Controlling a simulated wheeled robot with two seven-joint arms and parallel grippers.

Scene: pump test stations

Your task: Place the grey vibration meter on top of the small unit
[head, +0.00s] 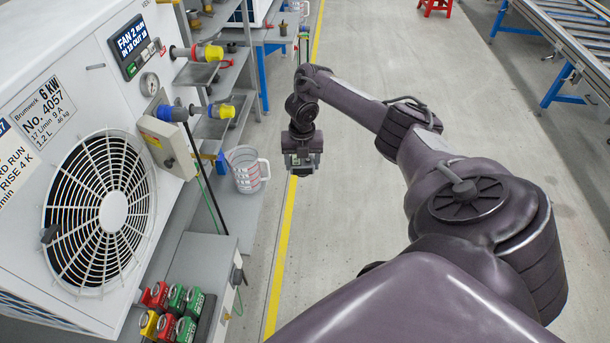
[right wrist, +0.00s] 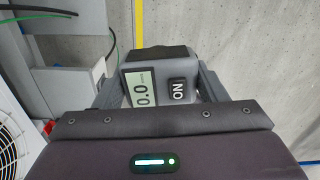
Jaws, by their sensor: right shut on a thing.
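The grey vibration meter (right wrist: 158,72) sits between the two fingers of my right gripper (right wrist: 160,88) in the right wrist view, its display reading 0.0 and a dark button beside it. In the head view my right gripper (head: 302,165) points down over the floor near the yellow line, and the meter is mostly hidden by it. A large white unit (head: 75,80) labelled 6 kW No. 4057 with a round fan grille stands at the left. Another white unit (head: 252,12) shows only partly at the top edge. I cannot tell which is the small unit. My left gripper is not in view.
A clear measuring jug (head: 246,170) stands on the grey bench left of my right gripper. Green, red and yellow blocks (head: 177,310) lie at the lower left. A roller conveyor (head: 570,40) and a red stool (head: 436,5) are at the upper right. The floor between is clear.

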